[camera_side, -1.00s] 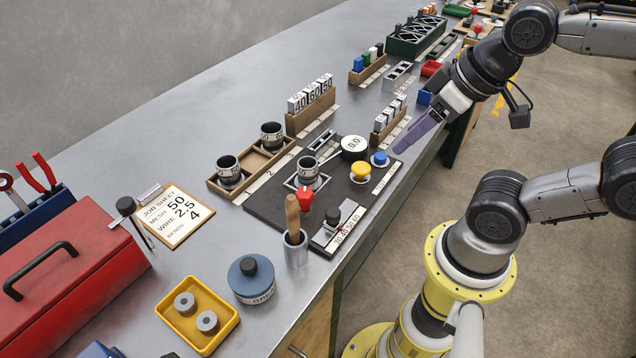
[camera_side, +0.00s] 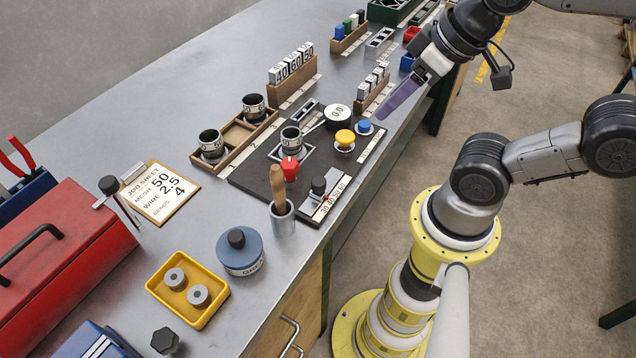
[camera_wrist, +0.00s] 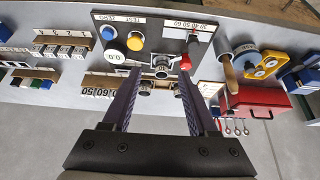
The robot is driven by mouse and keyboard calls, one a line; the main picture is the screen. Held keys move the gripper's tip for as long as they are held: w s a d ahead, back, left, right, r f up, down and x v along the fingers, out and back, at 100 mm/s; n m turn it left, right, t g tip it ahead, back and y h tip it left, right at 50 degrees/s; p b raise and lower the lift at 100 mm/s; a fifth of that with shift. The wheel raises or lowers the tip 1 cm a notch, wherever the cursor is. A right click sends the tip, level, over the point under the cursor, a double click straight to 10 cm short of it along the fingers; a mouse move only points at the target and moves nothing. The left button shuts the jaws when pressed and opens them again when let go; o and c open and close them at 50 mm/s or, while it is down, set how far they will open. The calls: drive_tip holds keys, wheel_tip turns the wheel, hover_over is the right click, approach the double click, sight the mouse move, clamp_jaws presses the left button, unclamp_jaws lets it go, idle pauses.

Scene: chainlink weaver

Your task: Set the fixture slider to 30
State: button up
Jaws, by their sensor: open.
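The fixture slider's dark knob (camera_side: 318,186) stands on a pale scale plate (camera_side: 324,200) at the front corner of the dark fixture board (camera_side: 250,178). The scale carries 30, 40, 50 and 60. The knob seems near the end of its track by the red knob; its exact reading is too small to tell. In the wrist view the scale (camera_wrist: 190,25) is at the top. My gripper (camera_side: 382,115) is open and empty, above the bench beyond the blue button, well apart from the slider. Its two fingers also show in the wrist view (camera_wrist: 159,74).
A red knob (camera_side: 290,168), yellow button (camera_side: 344,138), blue button (camera_side: 364,127) and round dial (camera_side: 337,116) are on the board. A cup with a wooden-handled tool (camera_side: 282,215) stands close beside the slider.

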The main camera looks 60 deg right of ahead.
drive_tip(key=shift+o, duration=0.5)
drive_tip(key=m+g, duration=0.6)
drive_tip(key=m, duration=0.3)
hover_over(319, 180)
wheel_tip(319, 180, down, 4)
wheel_tip(319, 180, down, 12)
drive_tip(key=shift+f, duration=0.25)
drive_tip(key=shift+c, duration=0.2)
clamp_jaws()
drive_tip(key=shift+a+r, duration=0.1)
idle(0.4)
